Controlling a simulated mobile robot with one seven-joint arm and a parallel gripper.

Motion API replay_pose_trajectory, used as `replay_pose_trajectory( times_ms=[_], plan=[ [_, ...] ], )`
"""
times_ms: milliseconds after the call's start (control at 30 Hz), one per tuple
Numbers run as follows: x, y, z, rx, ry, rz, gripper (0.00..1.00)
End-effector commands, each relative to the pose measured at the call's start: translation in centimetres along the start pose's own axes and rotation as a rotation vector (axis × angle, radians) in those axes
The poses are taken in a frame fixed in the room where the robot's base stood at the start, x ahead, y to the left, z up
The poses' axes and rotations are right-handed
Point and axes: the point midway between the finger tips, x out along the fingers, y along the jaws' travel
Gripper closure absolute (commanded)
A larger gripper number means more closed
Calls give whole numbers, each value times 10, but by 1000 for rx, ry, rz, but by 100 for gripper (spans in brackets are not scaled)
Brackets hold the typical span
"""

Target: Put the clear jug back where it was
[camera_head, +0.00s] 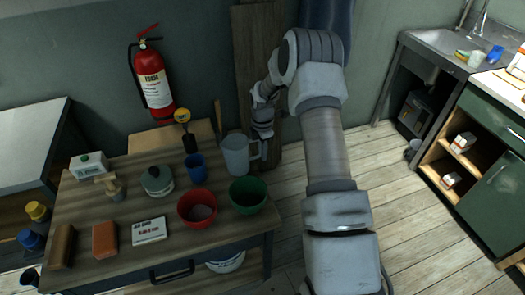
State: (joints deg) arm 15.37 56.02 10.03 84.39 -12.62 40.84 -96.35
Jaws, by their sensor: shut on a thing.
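The clear jug (235,156) is a pale, see-through grey vessel, upright at the back right of the wooden table (142,262), with its handle to the right. My gripper (260,138) is at the jug's handle side, pointing down, and is shut on the jug. Its fingertips are small and partly hidden, so the exact grip on the handle is unclear. I cannot tell whether the jug's base touches the tabletop.
A green bowl (248,195) and red bowl (197,209) stand in front of the jug, and a blue cup (195,167) to its left. A lidded pot (157,181), a white box (149,231) and bricks share the table. Floor at right is clear.

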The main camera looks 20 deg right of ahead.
Motion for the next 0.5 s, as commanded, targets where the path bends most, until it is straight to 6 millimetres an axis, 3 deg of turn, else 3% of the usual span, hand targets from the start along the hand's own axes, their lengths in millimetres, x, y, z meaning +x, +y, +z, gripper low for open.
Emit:
replay_pose_trajectory(
  times_ms=[333, 367, 500],
  plan=[
    [4, 1, 0, 0, 0, 2, 100],
    [3, 0, 0, 0, 0, 2, 78],
    [2, 0, 0, 0, 0, 1, 54]
  ],
)
